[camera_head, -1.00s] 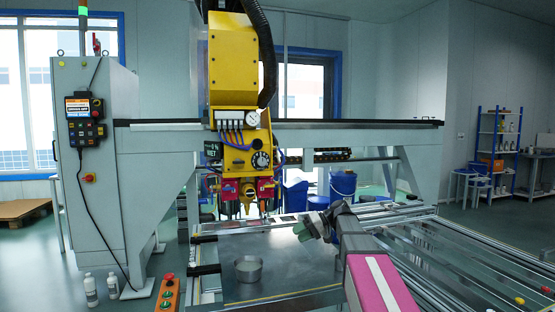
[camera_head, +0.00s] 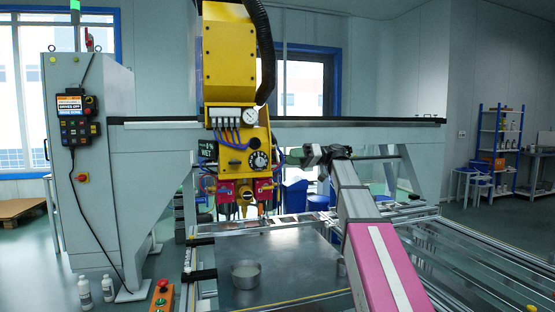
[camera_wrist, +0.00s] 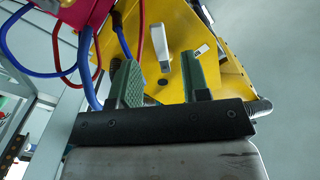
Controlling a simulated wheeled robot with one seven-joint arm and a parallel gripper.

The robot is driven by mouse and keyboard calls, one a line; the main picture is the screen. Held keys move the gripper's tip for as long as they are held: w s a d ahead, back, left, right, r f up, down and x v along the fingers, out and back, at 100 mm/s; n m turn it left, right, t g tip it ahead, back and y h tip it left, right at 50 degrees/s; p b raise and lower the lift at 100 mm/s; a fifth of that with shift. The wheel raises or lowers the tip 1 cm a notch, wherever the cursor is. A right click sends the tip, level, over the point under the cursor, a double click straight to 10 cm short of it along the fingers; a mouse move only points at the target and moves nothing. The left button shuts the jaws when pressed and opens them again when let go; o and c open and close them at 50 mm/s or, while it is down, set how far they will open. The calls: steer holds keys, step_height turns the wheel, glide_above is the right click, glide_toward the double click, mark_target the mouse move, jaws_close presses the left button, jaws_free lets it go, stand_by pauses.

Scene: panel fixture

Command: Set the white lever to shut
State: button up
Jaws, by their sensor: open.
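The white lever (camera_wrist: 154,32) shows in the wrist view against the side of the yellow machine head (camera_wrist: 190,35), its pale handle running up the picture. In the head view I cannot make the lever out. The yellow machine head (camera_head: 230,70) hangs from the gantry in that view. My gripper (camera_wrist: 162,78) is open, with green fingers on either side of the lever's lower end in the picture. I cannot tell whether they touch it or how far off it is. In the head view my gripper (camera_head: 312,155) is just right of the dial face.
Blue and red hoses (camera_wrist: 85,60) loop left of the fingers, close to the red block (camera_wrist: 75,12). The gantry beam (camera_head: 350,133) runs across behind my arm. A metal bowl (camera_head: 246,273) sits on the machine bed below. Open air lies right of the yellow head.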

mark_target(277, 158)
steer(key=shift+x, duration=3.05)
steer(key=shift+f, duration=0.1)
jaws_close()
